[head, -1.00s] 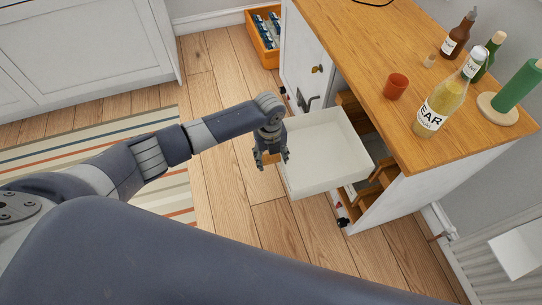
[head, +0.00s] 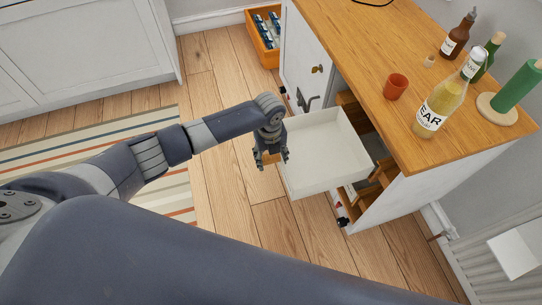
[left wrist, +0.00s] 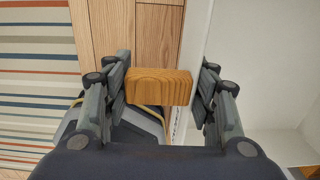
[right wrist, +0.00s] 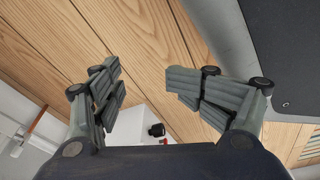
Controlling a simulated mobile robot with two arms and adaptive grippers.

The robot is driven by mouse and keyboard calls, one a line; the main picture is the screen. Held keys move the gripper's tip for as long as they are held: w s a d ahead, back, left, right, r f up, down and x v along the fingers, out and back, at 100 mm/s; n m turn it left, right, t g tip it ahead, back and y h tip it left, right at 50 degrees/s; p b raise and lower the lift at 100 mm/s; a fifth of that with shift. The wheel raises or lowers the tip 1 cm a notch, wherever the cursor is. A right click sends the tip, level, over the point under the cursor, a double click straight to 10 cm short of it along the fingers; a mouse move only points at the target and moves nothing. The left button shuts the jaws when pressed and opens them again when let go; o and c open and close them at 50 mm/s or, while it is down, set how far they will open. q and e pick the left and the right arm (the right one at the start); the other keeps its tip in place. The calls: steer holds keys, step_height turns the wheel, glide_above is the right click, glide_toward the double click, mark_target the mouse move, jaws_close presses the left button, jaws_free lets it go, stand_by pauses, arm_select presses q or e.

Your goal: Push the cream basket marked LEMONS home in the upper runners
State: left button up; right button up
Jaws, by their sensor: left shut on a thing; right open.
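A cream, open-topped basket (head: 322,158) sticks out from the cabinet's open front in the head view. It looks empty, and I see no LEMONS marking on the faces that show. My left gripper (head: 271,158) is at its outer wall. In the left wrist view, my left gripper (left wrist: 162,92) is shut with a wooden handle block (left wrist: 158,87) and the basket's wall (left wrist: 196,60) between its fingers; one finger is inside the basket. My right gripper (right wrist: 143,85) is open and empty above the wooden floor, shown only in the right wrist view.
Wooden parts (head: 385,172) show inside, beside the basket. An orange crate (head: 266,40) stands behind.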

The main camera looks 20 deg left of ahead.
steer(key=shift+s+d+f, duration=0.25)
steer(key=shift+s+f, duration=0.05)
steer(key=shift+s, duration=0.4)
steer(key=shift+s+f, duration=0.15)
steer(key=shift+s, duration=0.3)
arm_select(q)
steer(key=shift+r+p, duration=0.1)
steer(key=shift+p, duration=0.25)
arm_select(e)
steer(key=shift+g, duration=0.6)
steer(key=s, duration=0.3)
steer(key=s+f, duration=0.1)
steer(key=s, duration=0.1)
steer(key=shift+a, duration=0.15)
steer(key=shift+s, duration=0.15)
steer(key=shift+s, duration=0.35)
steer(key=shift+d, duration=0.2)
arm_select(q)
steer(key=shift+p, duration=0.3)
arm_select(e)
steer(key=shift+s+d+f, duration=0.15)
steer(key=shift+s+d, duration=0.05)
steer(key=shift+s, duration=0.45)
